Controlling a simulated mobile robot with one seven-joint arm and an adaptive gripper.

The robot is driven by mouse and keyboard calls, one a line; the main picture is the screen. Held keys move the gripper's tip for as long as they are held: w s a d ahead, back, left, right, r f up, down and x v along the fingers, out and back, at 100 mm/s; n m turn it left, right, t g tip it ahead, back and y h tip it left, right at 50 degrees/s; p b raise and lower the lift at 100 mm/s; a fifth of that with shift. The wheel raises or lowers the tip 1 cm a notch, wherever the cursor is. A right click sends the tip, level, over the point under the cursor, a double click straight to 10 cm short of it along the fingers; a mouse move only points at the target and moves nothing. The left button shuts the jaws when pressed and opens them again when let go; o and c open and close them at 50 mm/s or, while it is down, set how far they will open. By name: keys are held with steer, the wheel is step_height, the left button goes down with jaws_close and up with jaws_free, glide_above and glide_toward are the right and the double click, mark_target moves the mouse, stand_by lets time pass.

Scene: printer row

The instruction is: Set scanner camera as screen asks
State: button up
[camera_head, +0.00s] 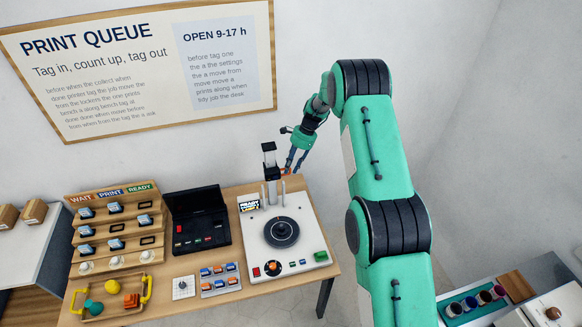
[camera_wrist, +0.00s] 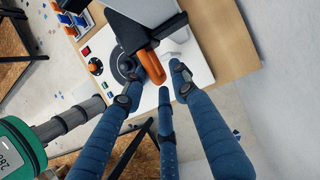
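The scanner (camera_head: 310,240) is a white unit on the wooden desk with a round dark turntable (camera_head: 281,232). A post at its back carries a black camera head (camera_head: 269,148). Its small screen (camera_head: 249,204) seems to read READY, with a second line too small to read surely. An orange lever (camera_wrist: 152,66) sticks out from the camera post's dark part in the wrist view. My gripper (camera_head: 292,168) is right beside the post. In the wrist view my gripper (camera_wrist: 153,86) has its fingers apart on either side of the lever's end; contact is not clear.
Left of the scanner are a black open case (camera_head: 200,222), a button panel (camera_head: 220,280), a tag rack (camera_head: 115,225) and a yellow-handled tray (camera_head: 112,298). A dial and coloured buttons line the scanner's front. The wall with the sign (camera_head: 150,65) is close behind.

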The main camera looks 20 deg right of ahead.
steer(key=shift+d+r, duration=0.1)
steer(key=shift+r, duration=0.05)
steer(key=v, duration=1.1)
steer(key=shift+r, duration=0.3)
steer(key=shift+d, duration=0.1)
